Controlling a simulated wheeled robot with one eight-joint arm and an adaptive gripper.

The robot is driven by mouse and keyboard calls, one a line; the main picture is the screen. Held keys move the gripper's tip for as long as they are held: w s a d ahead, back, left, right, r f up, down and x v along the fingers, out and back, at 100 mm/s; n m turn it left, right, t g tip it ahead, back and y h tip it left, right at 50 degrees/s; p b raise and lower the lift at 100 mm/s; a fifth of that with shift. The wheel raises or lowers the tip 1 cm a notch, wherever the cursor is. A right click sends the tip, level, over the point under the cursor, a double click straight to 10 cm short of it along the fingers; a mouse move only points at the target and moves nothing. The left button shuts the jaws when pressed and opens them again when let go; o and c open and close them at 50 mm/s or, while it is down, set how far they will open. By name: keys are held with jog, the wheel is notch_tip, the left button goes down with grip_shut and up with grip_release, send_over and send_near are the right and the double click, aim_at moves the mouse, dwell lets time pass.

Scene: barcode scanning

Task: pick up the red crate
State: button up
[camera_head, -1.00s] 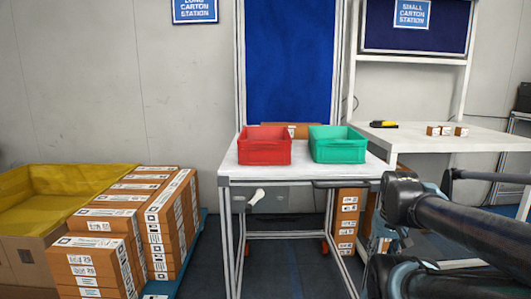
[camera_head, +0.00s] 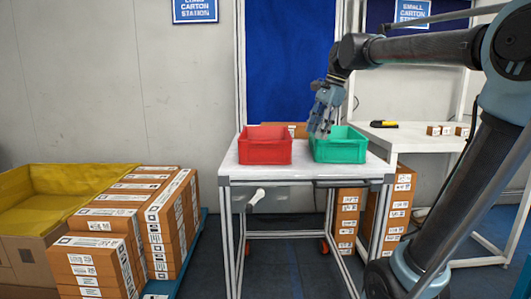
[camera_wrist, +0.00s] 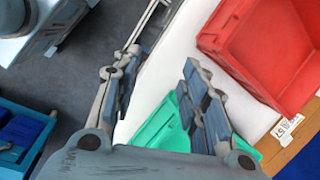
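The red crate (camera_head: 265,150) stands upright on the left of a white cart top (camera_head: 290,173) in the head view. It also shows in the wrist view at the upper right (camera_wrist: 262,45), past the fingers. My gripper (camera_head: 320,128) hangs above the left part of the green crate, to the right of the red crate and apart from it. In the wrist view my gripper (camera_wrist: 150,95) has its two fingers spread wide with nothing between them.
A green crate (camera_head: 340,150) stands right of the red one with a narrow gap between. A carton (camera_head: 298,129) lies behind them. Stacked cartons (camera_head: 100,255) and a yellow-lined box (camera_head: 50,195) stand left. A white table (camera_head: 425,145) with small boxes is at right.

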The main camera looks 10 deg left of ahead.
jog(key=w+a+r+m+g+y, duration=0.1)
jog(key=w+a+r+m, duration=0.3)
jog(key=a+r, duration=0.7)
send_over(265, 141)
jog(key=d, duration=0.2)
jog(key=shift+m, duration=0.3)
jog(key=f, duration=1.2)
jog(key=shift+w+f, duration=0.2)
jog(key=shift+f, duration=0.05)
jog(key=shift+x, duration=2.85)
jog(key=shift+w, duration=0.2)
grip_shut()
